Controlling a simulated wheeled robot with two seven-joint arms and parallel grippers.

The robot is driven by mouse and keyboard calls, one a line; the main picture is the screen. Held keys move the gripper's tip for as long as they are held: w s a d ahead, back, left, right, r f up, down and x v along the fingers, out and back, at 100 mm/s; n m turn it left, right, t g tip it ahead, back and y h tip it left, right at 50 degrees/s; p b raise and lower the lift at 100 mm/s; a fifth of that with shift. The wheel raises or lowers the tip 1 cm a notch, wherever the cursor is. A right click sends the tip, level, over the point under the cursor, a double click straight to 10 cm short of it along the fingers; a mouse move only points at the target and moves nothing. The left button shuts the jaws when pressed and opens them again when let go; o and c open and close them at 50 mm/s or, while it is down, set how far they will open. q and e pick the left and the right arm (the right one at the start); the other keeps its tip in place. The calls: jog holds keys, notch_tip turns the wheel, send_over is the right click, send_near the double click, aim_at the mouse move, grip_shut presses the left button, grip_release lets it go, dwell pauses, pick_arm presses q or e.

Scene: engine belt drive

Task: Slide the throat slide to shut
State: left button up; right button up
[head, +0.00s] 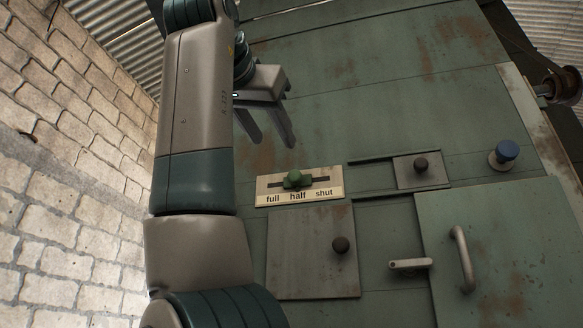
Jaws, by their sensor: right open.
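The throat slide is a green knob (294,180) in a dark slot on a cream label plate (263,190) marked "full", "half" and "shut" from left to right. In the head view the knob stands near the middle of the slot, above "half". My right gripper (275,142) is above and slightly left of the knob, apart from it. Its two fingers are spread and point down toward the plate, with nothing between them. My right arm covers the panel's left part. My left gripper is not in view.
Right of the label plate is a small plate with a dark knob (421,165) in rails. Below are a square cover (305,270) with a dark knob, a lever (410,264) and a door handle (463,258). A brick wall (60,130) stands left.

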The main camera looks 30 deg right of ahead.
aim_at(295, 174)
jog(key=p+x, duration=0.5)
jog(key=x, duration=0.8)
jog(key=shift+r, duration=0.1)
jog(key=shift+x, duration=0.85)
jog(key=shift+a, duration=0.1)
grip_shut()
jog(key=shift+s, duration=0.15)
